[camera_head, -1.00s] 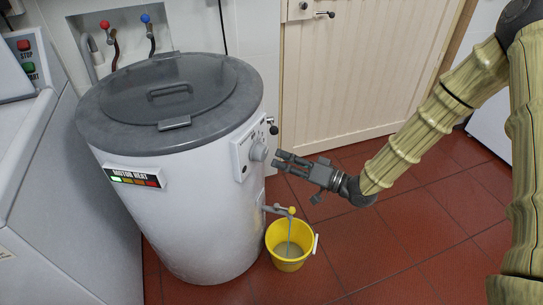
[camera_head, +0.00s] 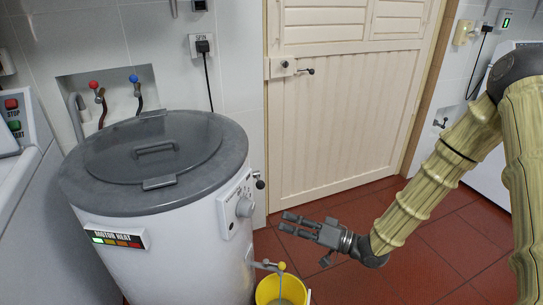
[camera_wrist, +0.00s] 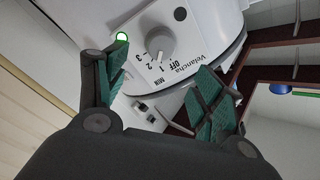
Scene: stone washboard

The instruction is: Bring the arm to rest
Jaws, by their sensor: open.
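My gripper (camera_head: 286,222) is open and empty, held in the air to the right of the white tub machine (camera_head: 165,255). Its fingers point at the machine's dial (camera_head: 244,207) and stand apart from it. In the wrist view my gripper (camera_wrist: 165,78) shows two green-padded fingers spread wide. My arm reaches in from the right, bent at the elbow.
A yellow bucket (camera_head: 268,292) stands on the red tiles (camera_head: 345,285) under the machine's tap (camera_head: 268,266), partly cut off. A grey lid (camera_head: 150,152) covers the machine. A closed cream door (camera_head: 340,130) is behind. Floor right of the bucket is clear.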

